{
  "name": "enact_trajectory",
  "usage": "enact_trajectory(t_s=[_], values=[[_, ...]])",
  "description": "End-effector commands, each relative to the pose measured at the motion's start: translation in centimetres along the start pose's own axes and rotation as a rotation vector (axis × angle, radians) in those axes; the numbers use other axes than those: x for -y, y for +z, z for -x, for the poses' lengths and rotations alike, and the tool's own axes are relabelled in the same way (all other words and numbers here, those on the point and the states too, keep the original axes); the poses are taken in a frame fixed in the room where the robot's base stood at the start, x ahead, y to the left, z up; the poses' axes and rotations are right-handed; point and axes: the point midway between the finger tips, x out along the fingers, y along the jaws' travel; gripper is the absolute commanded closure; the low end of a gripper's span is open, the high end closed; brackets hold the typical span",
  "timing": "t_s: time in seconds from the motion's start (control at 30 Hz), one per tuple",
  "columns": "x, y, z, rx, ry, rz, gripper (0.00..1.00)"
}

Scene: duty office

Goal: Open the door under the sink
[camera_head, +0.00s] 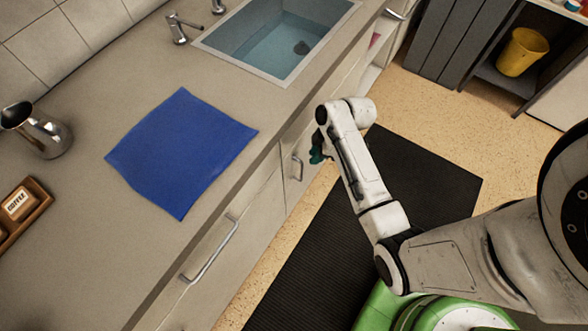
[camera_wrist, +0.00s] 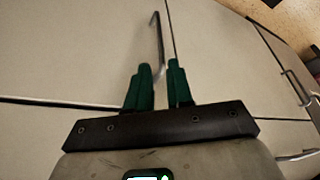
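The sink (camera_head: 285,40) is a blue-tinted basin set in the counter at the top of the head view. The cabinet fronts below it are seen steeply from above and partly hidden by my arm. My gripper (camera_head: 317,150) is beside these fronts, below the counter edge. In the wrist view my gripper (camera_wrist: 161,85) has two green fingers, open with a narrow gap. A thin metal bar handle (camera_wrist: 159,45) on a pale door (camera_wrist: 85,50) runs down toward that gap, close to a seam between panels. I cannot tell whether the fingers touch it.
A drawer handle (camera_head: 211,250) and another handle (camera_head: 297,167) stick out from the cabinet fronts. A blue cloth (camera_head: 182,150) and a metal jug (camera_head: 40,130) are on the counter. A black mat (camera_head: 330,235) covers the floor. A yellow bucket (camera_head: 522,52) stands on a shelf opposite.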

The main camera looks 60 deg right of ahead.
Motion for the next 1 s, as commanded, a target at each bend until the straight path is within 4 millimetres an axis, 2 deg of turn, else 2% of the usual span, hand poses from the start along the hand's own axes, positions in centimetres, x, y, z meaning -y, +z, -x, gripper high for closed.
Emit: enact_trajectory(t_s=[0.17, 0.6, 0.8, 1.0], values=[[0.0, 0.1, -1.5, -0.001, -0.002, 0.0, 0.79], [0.0, 0.1, -9.0, 0.0, -0.001, 0.001, 0.79], [0.0, 0.0, -10.5, 0.0, -0.001, 0.001, 0.79], [0.0, 0.0, -10.8, -0.001, 0.001, 0.001, 0.79]])
